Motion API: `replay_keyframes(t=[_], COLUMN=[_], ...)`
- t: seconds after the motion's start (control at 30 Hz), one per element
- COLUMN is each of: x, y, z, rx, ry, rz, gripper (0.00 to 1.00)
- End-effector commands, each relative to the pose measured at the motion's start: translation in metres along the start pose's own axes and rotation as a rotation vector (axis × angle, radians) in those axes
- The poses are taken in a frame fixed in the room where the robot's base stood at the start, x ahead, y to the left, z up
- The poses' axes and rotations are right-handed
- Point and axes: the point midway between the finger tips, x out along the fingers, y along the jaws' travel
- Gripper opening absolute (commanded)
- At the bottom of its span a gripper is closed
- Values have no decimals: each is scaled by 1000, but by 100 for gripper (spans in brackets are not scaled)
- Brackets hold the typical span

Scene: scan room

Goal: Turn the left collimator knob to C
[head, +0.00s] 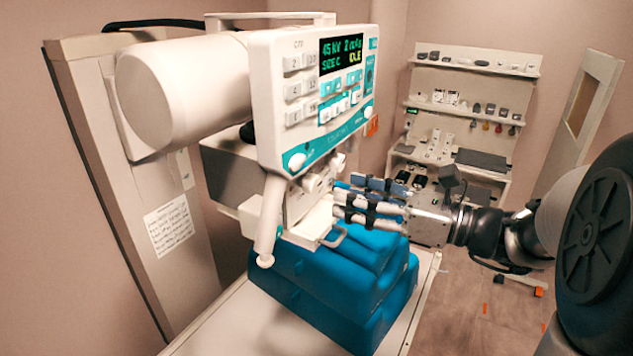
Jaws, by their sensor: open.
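The white X-ray head has a teal and white control panel (318,90), whose green display (341,54) appears to read "45 KV", "2 mAs", "SIZE C" and "IDLE". A round white knob (297,161) sits at the panel's lower left and another (368,112) at its lower right. Small white knobs (316,182) show on the collimator box (300,208) below the panel; their letter marks are too small to read. My gripper (340,200) is open, its fingers pointing left at the box's right side. I cannot tell whether the fingertips touch a knob.
Blue foam blocks (320,292) lie on a white table (262,325) under the box. A white handle (268,222) hangs at the box's left. Shelves (470,105) with small items stand at the back right. Open floor (462,315) lies right of the table.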

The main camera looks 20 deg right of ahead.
Motion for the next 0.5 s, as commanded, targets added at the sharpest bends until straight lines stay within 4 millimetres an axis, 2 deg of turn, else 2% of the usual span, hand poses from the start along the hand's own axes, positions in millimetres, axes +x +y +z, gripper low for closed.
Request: replay_keyframes(t=[0.1,0.23,0.4,0.5], x=[27,50,70,75], y=[2,1,0,0], z=[1,0,0,0], rx=[2,2,0,1], ry=[1,1,1,0], rz=[5,5,2,0], gripper=[50,50,50,50])
